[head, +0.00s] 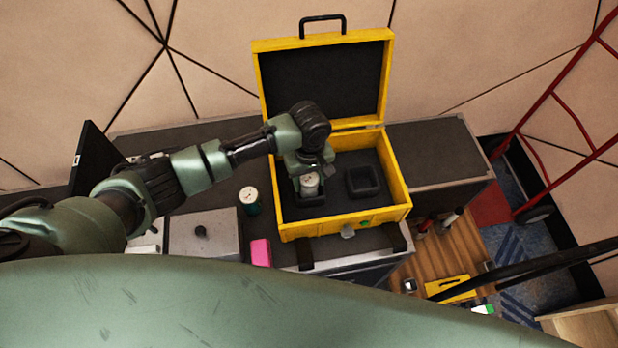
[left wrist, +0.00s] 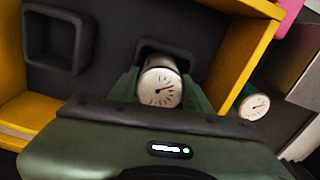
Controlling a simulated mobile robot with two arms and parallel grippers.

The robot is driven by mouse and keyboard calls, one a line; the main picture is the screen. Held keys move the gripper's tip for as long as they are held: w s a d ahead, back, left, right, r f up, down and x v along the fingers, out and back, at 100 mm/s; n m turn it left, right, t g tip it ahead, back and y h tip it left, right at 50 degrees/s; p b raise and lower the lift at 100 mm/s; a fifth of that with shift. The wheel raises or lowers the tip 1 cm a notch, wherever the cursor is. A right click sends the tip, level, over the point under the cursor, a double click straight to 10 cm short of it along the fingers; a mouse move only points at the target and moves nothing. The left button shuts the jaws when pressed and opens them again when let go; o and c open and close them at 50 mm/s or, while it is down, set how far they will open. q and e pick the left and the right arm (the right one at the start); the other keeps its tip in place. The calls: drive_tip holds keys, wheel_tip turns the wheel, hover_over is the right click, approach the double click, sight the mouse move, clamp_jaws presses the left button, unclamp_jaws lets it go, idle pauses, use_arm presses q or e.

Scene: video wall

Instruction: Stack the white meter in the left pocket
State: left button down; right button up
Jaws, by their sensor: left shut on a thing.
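The white meter (head: 310,182), a short cylinder with a dial on top, is held upright between the fingers of my left gripper (head: 312,180). In the left wrist view the meter (left wrist: 160,88) sits between the green fingertips of the gripper (left wrist: 158,92), dial facing the camera. It is at the left pocket (left wrist: 150,46) of the open yellow case (head: 346,223); its lower end is hidden, so I cannot tell how deep it sits or what is under it. The right pocket (head: 364,181) is empty. My right gripper is out of view.
A green meter with a white dial (head: 249,199) stands on the bench left of the case. A pink block (head: 261,252) and a grey box (head: 203,235) are nearby. The case's raised lid (head: 325,80) stands behind; a red hand truck (head: 560,100) is at right.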

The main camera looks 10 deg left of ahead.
use_arm(q)
drive_tip(key=shift+s+f, duration=0.25)
drive_tip(key=shift+f, duration=0.15)
drive_tip(key=c, duration=0.7)
unclamp_jaws()
drive_tip(key=shift+f, duration=0.1)
drive_tip(key=shift+o, duration=0.2)
drive_tip(key=shift+f, duration=0.15)
drive_tip(key=shift+s+a, duration=0.1)
wheel_tip(320, 180, up, 14)
drive_tip(key=b, duration=0.1)
drive_tip(key=shift+w+f, duration=0.15)
drive_tip(key=shift+w, duration=0.2)
